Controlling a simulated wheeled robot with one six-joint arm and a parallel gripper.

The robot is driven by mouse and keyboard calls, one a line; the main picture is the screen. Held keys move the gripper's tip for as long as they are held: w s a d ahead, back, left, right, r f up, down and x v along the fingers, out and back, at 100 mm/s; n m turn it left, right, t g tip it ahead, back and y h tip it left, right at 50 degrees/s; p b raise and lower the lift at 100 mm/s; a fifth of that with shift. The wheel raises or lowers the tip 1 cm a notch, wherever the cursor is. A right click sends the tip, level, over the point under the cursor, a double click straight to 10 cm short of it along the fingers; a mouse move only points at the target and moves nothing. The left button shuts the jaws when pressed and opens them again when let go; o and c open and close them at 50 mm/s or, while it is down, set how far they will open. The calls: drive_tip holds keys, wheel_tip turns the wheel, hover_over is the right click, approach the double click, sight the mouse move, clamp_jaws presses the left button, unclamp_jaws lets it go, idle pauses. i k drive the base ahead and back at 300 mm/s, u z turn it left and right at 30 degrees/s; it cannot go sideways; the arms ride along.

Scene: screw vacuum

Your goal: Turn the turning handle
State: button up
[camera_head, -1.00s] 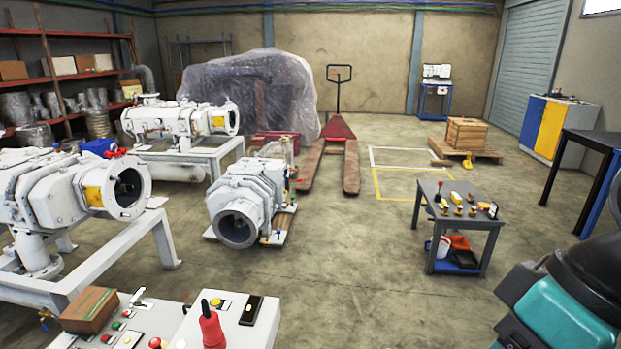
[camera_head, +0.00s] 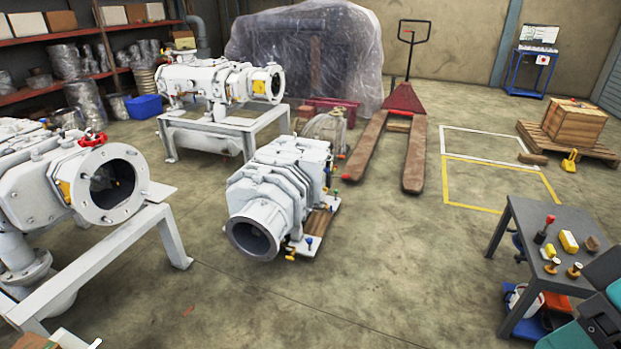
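Which part is the turning handle I cannot tell for sure. A red wheel-like handle (camera_head: 93,138) sits on top of the near left white pump (camera_head: 40,175), by its open round flange. A red-topped upright handle (camera_head: 545,229) stands on the small grey table (camera_head: 525,222) at the right. Small blue and yellow handles (camera_head: 309,242) show low beside the middle white pump (camera_head: 285,190). Part of my teal and black arm (camera_head: 607,310) shows at the lower right edge. My gripper is out of view.
A metal stand (camera_head: 170,238) carries the near left pump. A wooden crate (camera_head: 577,122) on a pallet stands at the right. The floor (camera_head: 380,260) between the middle pump and the grey table is clear.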

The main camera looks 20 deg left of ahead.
sight(256, 232)
drive_tip(key=i, duration=2.15)
drive_tip(key=u, duration=1.9)
drive_tip(key=i, duration=1.55)
drive_tip(key=u, duration=0.3)
